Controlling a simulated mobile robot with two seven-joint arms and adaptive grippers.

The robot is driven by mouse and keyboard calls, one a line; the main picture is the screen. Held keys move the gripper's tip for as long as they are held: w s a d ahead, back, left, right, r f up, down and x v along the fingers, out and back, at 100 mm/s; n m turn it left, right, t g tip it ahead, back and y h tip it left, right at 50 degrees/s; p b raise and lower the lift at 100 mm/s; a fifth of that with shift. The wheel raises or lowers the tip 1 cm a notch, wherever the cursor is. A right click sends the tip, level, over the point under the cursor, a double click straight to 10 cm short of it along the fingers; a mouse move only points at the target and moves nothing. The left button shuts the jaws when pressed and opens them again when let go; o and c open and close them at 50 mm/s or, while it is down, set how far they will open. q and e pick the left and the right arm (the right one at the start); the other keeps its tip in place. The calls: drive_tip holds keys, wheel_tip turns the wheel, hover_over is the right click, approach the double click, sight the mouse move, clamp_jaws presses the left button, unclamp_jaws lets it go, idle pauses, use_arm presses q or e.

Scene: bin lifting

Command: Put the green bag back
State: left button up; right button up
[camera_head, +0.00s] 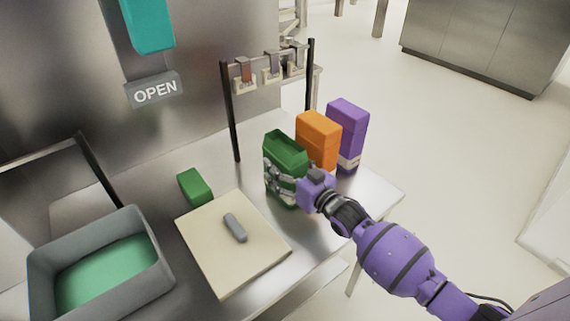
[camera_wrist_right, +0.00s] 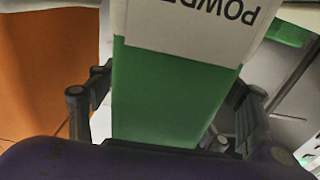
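The green bag (camera_head: 287,149) stands roughly upright, with its top open, at the right part of the metal table. Its green and white side with dark lettering fills the middle of the right wrist view (camera_wrist_right: 170,95). My right gripper (camera_head: 287,184) reaches it from the lower right, with one finger on each side of the bag. In the right wrist view its fingertips (camera_wrist_right: 168,84) appear to press on the bag's edges. The bag's base is at table height or close to it; contact is unclear. My left gripper is not in view.
An orange bag (camera_head: 318,138) and a purple bag (camera_head: 348,127) stand right behind the green bag. A cutting board (camera_head: 232,265) holds a grey object (camera_head: 235,227). A small green block (camera_head: 194,187), a grey bin (camera_head: 148,279) and a rack (camera_head: 234,125) are also there.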

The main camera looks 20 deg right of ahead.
drive_tip(key=shift+r, duration=0.1)
approach(299, 176)
drive_tip(key=x, duration=0.4)
drive_tip(key=shift+w, duration=0.15)
